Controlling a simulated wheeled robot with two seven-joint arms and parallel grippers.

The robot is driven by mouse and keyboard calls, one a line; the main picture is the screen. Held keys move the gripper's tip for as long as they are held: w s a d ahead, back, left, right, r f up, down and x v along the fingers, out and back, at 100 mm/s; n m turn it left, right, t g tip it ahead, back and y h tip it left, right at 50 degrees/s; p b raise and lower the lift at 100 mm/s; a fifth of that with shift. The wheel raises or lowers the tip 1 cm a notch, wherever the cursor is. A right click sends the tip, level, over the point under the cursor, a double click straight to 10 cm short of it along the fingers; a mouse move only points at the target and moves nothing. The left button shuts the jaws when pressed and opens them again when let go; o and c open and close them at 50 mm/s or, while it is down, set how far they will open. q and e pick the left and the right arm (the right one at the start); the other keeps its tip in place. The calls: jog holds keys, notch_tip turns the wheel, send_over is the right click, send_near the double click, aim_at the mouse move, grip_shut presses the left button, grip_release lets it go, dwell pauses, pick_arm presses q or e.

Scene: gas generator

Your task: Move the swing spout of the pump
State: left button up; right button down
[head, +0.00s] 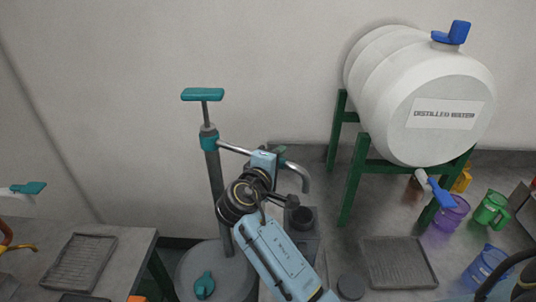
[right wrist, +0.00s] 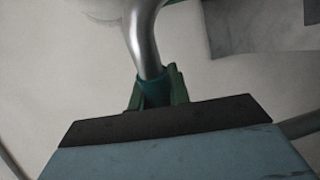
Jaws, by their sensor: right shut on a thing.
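The pump (head: 213,170) stands upright at the middle of the head view, with a grey column and a teal T-handle on top. Its silver swing spout (head: 300,172) leaves the teal collar, points right and bends down at its end. My right gripper (head: 277,151) is shut on the spout partway along it, and the gripper body hides part of the pipe. In the right wrist view the silver spout (right wrist: 146,40) runs into a teal sleeve (right wrist: 153,88) between the green fingers. My left gripper is out of view.
A white distilled water barrel (head: 395,85) with a blue tap rests on a green stand (head: 355,180) at right. Purple (head: 448,215), green (head: 491,210) and blue (head: 487,265) jugs stand near it. A grey tray (head: 398,262) lies on the counter; another tray (head: 75,262) lies at left.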

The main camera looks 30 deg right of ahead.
jog(key=shift+a+f, duration=0.1)
jog(key=c, duration=1.3)
grip_release()
jog(key=shift+s, duration=0.1)
jog(key=shift+c, duration=0.2)
jog(key=shift+a, duration=0.1)
jog(key=b+v, duration=0.2)
jog(key=v, duration=1.1)
jog(key=shift+s+a, duration=0.1)
